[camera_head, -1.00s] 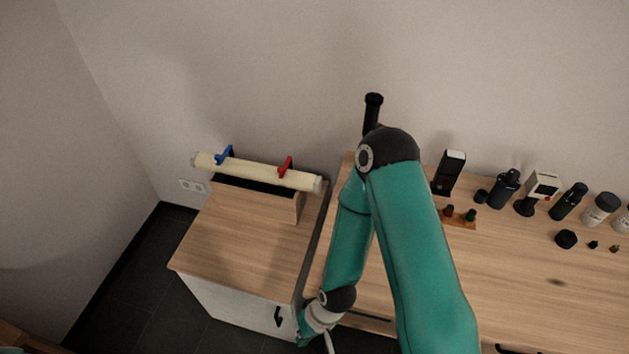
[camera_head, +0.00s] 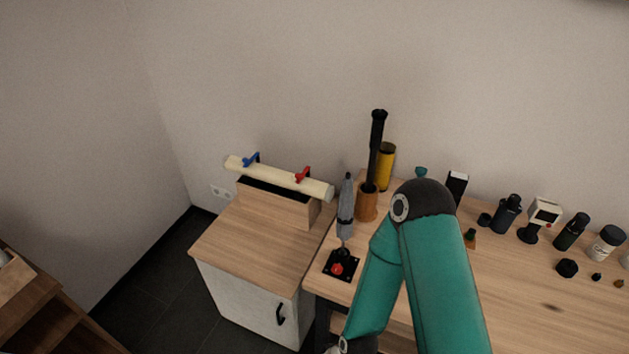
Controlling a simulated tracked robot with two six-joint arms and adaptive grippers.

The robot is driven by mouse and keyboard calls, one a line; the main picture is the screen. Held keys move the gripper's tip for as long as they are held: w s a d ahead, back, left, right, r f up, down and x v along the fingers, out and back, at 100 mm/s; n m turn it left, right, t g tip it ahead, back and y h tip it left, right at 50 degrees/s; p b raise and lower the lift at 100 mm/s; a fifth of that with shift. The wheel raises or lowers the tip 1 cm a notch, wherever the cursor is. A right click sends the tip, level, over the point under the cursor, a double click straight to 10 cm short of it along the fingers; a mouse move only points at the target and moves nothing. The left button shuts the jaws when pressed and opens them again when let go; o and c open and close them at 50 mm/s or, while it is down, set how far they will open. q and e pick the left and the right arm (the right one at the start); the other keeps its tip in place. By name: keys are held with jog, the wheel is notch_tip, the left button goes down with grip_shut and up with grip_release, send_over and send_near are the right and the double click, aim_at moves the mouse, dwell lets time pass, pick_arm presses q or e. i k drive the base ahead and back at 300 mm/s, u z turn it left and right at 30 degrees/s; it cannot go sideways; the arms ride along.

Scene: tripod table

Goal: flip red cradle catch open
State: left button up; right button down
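The red cradle catch (camera_head: 303,174) sits across the right part of a cream tube (camera_head: 270,175). A blue catch (camera_head: 251,159) sits across the tube's left part. The tube lies in a wooden cradle box (camera_head: 285,205) on a small cabinet against the back wall. I cannot tell from this distance whether the catches are latched. My teal arm stands in front of the table to the right of the cabinet, bent down at its elbow. Its gripper is below the frame edge. No gripper shows in the view.
The cabinet top (camera_head: 245,241) is bare in front of the cradle. On the long table (camera_head: 535,285) stand a grey folded umbrella-like item (camera_head: 346,212), a brown holder with a black rod (camera_head: 367,202), a yellow cylinder (camera_head: 387,167) and several bottles. A shelf (camera_head: 45,315) is at lower left.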

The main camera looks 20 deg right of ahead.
aim_at(300, 176)
jog(key=u, duration=0.1)
jog(key=i, duration=0.95)
jog(key=z, duration=0.05)
